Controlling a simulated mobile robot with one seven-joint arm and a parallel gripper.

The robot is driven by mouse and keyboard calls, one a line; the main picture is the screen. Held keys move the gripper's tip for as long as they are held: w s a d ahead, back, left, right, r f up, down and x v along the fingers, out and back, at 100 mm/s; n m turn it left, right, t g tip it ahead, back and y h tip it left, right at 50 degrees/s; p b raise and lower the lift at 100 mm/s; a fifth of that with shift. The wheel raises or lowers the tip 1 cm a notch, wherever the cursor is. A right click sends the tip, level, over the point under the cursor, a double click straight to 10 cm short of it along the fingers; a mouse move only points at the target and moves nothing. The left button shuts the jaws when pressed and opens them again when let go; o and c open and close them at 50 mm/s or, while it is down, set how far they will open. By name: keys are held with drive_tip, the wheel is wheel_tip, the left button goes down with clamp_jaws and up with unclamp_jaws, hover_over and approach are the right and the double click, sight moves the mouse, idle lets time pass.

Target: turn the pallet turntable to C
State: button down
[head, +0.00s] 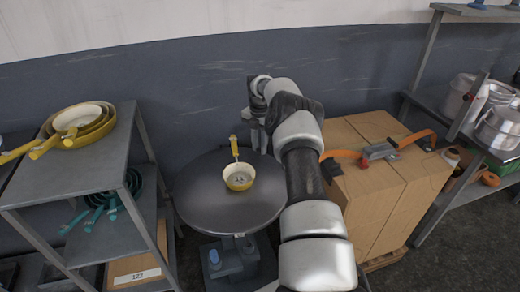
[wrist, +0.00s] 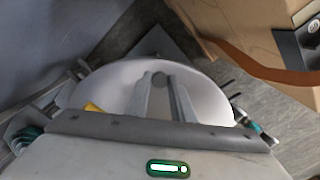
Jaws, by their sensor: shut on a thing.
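The pallet turntable (head: 215,212) is a round grey disc on a low stand, left of my arm in the head view. A small yellow pan (head: 239,179) with a cream inside sits on it, its handle pointing toward the back. My gripper (head: 259,142) is at the disc's back right rim. In the wrist view my gripper (wrist: 161,103) is shut on a small grey knob (wrist: 158,80) over the pale turntable disc (wrist: 215,103). A yellow bit shows at the disc's left. I cannot read any letter C.
A shelf (head: 90,165) at the left holds stacked yellow pans (head: 78,124) and teal pans. A rack (head: 470,135) with metal pots is far right. The wall is close behind.

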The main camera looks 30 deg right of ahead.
drive_tip(key=shift+w+a+n, duration=0.5)
drive_tip(key=shift+w+a, duration=0.05)
drive_tip(key=shift+w, duration=0.15)
drive_tip(key=c, duration=1.5)
unclamp_jaws()
drive_tip(key=shift+c, duration=0.2)
wheel_tip(320, 180, up, 17)
drive_tip(key=p, duration=0.4)
drive_tip(key=shift+r, duration=0.2)
